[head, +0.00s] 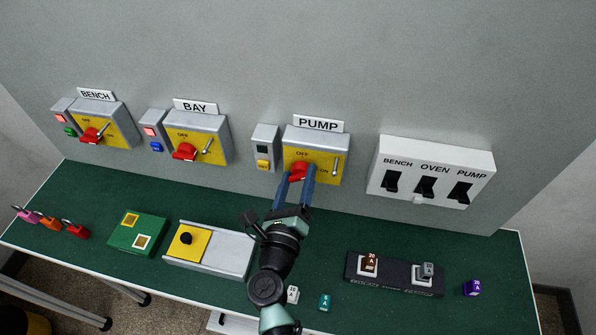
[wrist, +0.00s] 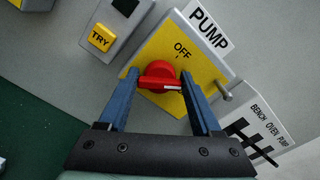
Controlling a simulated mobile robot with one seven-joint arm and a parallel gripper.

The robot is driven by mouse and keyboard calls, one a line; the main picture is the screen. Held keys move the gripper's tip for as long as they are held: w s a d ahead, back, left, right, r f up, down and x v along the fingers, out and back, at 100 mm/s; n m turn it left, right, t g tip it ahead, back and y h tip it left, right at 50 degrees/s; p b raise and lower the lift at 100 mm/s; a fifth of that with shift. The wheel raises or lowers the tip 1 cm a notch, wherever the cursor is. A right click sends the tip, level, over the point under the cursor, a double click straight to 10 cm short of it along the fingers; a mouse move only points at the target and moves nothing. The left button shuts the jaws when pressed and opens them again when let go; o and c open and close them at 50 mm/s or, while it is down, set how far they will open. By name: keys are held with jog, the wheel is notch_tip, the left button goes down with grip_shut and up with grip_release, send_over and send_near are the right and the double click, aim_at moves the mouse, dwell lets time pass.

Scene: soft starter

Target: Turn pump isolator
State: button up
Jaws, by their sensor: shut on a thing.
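The pump isolator (head: 316,158) is a grey box with a yellow face on the back wall, under a PUMP label. Its red rotary handle (head: 299,172) sits low on the face. My gripper (head: 294,185) reaches it from the front, with its blue fingers on either side of the handle. In the wrist view, the red handle (wrist: 160,76) lies between the fingers (wrist: 162,88), and a white mark shows on its right end. The word OFF is readable above it. A metal lever (wrist: 226,89) is on the isolator's right side. Part of the handle is hidden by the fingers.
A TRY button box (wrist: 106,34) is just left of the isolator. BENCH (head: 95,120) and BAY (head: 188,135) isolators are farther left. A white switch panel (head: 430,170) is at right. The green bench (head: 340,215) holds a black fuse tray (head: 394,275), padlocks (head: 50,222) and boxes.

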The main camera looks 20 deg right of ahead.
jog(key=n+p, duration=0.3)
jog(key=n, duration=0.2)
jog(key=shift+n, duration=0.4)
jog(key=n+p, duration=0.2)
jog(key=n, duration=0.2)
jog(key=shift+f+n, duration=0.15)
jog(key=shift+n, duration=0.25)
jog(key=o, duration=1.1)
jog(key=shift+a, duration=0.1)
jog(key=shift+o, duration=0.2)
jog(key=b+v, duration=0.1)
jog(key=v, duration=1.2)
